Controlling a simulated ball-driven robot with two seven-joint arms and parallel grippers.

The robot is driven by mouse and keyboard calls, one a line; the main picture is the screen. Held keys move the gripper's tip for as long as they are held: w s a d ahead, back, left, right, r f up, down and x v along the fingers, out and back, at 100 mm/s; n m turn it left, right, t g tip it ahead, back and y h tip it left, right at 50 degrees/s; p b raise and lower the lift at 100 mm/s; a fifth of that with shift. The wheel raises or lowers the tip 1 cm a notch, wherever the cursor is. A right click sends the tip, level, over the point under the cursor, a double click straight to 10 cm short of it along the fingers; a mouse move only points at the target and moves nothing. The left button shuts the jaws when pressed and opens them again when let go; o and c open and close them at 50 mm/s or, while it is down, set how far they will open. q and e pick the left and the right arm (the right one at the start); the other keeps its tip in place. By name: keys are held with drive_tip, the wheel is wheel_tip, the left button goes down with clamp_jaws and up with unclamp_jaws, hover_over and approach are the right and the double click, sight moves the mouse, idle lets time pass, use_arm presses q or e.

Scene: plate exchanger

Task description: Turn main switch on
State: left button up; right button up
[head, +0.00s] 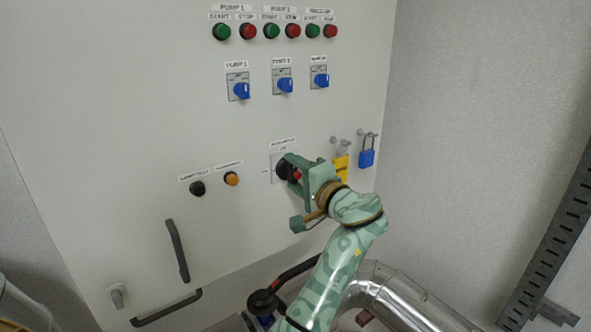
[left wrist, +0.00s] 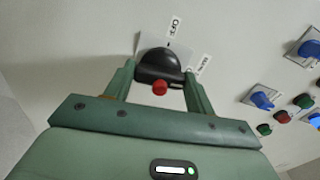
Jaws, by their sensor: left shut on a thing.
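The main switch (head: 283,169) is a black rotary knob with a small red part, on a pale plate low on the white cabinet front. In the left wrist view the black knob (left wrist: 158,65) stands between my fingers, with the red part facing me and an "OFF" label above the plate. My left gripper (head: 292,176) is at the switch and shut on it, one finger on each side; it also shows in the left wrist view (left wrist: 161,80). The gripper covers part of the switch in the head view. My right gripper is not in view.
Blue selector knobs (head: 285,86) and green and red buttons (head: 248,31) sit higher up. A black button (head: 197,188) and an orange one (head: 231,179) are to the left. A yellow tag (head: 341,168) and blue padlock (head: 367,158) hang close right. A shiny pipe (head: 410,304) runs below.

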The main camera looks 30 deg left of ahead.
use_arm(q)
drive_tip(key=shift+m, duration=0.5)
drive_tip(key=o, duration=1)
drive_tip(key=shift+w+d, duration=0.1)
drive_tip(key=shift+p, duration=0.3)
